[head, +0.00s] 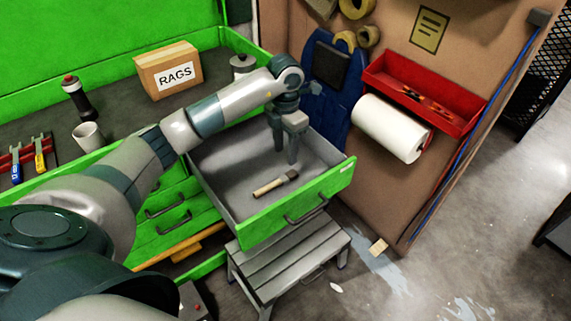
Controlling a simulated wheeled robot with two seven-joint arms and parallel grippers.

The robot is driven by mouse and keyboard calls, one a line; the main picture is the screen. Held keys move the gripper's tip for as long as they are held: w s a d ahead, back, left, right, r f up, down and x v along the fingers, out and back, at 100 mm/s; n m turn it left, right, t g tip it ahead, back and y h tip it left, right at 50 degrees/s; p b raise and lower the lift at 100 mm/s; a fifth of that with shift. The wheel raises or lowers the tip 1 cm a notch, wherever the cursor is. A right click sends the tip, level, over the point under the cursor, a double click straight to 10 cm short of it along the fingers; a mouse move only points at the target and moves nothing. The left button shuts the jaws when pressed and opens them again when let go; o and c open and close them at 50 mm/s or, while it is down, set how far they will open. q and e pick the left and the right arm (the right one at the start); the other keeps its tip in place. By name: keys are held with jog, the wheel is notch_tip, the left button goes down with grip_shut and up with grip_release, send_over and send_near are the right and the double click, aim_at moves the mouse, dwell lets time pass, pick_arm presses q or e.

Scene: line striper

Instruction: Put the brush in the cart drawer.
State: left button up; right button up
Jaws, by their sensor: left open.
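The brush (272,186) has a pale wooden handle and a dark head. It lies on the grey floor of the open cart drawer (270,228), near the green front panel. My left gripper (292,158) reaches in from the left and hangs over the drawer, fingers pointing down. It is open and empty, just behind and above the brush's dark head, apart from it as far as I can tell. My right gripper is not in view.
A RAGS box (171,73), a dark spray can (78,97) and a white cup (88,136) stand on the cart top. A grey step stool (290,262) is below the drawer. A red tray (420,90) and paper roll (391,127) hang at right.

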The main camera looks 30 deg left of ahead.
pick_arm(q)
jog(key=shift+r, duration=1)
dwell(0.7)
